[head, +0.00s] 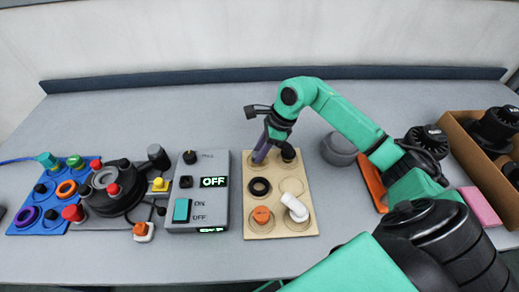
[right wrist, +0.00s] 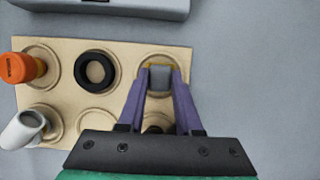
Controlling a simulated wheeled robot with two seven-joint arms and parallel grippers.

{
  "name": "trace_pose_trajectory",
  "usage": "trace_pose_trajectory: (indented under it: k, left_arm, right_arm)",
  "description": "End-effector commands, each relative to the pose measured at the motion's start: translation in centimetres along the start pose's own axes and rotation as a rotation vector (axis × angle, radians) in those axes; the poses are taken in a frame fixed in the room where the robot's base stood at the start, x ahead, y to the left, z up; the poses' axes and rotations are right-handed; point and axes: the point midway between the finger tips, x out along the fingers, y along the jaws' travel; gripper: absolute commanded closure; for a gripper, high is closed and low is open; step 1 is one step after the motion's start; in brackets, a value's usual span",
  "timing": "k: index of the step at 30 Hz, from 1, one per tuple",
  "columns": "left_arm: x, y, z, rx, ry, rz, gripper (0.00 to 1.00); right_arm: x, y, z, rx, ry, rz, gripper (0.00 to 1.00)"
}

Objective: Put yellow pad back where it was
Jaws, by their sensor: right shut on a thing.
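My right gripper (head: 258,158) points down over the far left ring of the beige board (head: 276,232). In the right wrist view its purple fingers (right wrist: 160,82) are shut on a small grey piece (right wrist: 160,78) with yellow edges, at or just above that ring. I cannot tell whether this piece is the yellow pad or whether it touches the board. A yellow block (head: 160,185) sits between the black round machine and the grey control box. My left gripper is not in view.
The board also holds a black ring (head: 259,188), an orange cap (head: 261,215), a white piece (head: 295,208) and a black knob (head: 288,151). The control box (head: 222,165) reads OFF. A blue board (head: 40,215) lies left, a cardboard box (head: 460,150) right.

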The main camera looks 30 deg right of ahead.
Motion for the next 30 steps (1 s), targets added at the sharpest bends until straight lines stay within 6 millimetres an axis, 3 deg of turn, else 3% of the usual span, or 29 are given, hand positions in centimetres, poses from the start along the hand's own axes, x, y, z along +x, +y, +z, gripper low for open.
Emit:
trace_pose_trajectory:
  k: [3, 4, 7, 8, 17, 20, 30]
  left_arm:
    - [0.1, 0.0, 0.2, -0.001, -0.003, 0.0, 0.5]
    - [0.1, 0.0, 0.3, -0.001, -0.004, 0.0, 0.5]
    - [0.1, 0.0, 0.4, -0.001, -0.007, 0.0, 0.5]
    - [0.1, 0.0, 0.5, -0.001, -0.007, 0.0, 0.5]
    - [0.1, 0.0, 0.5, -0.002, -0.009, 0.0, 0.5]
    - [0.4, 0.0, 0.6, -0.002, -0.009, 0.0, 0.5]
    - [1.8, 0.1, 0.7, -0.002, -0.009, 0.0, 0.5]
  right_arm:
    - [0.1, 0.0, -0.1, 0.0, 0.003, 0.0, 1.0]
    - [0.1, 0.0, -0.1, 0.0, 0.004, 0.001, 0.63]
    - [0.1, 0.0, -0.1, 0.001, 0.004, 0.001, 0.24]
    - [0.1, 0.0, -0.1, 0.0, 0.004, 0.001, 0.22]
    - [-0.1, 0.0, -0.1, 0.0, 0.003, 0.0, 0.22]
    - [-1.0, -0.1, -0.1, 0.0, 0.003, -0.001, 0.22]
    - [-9.6, -0.1, -0.1, 0.0, 0.004, -0.004, 0.22]
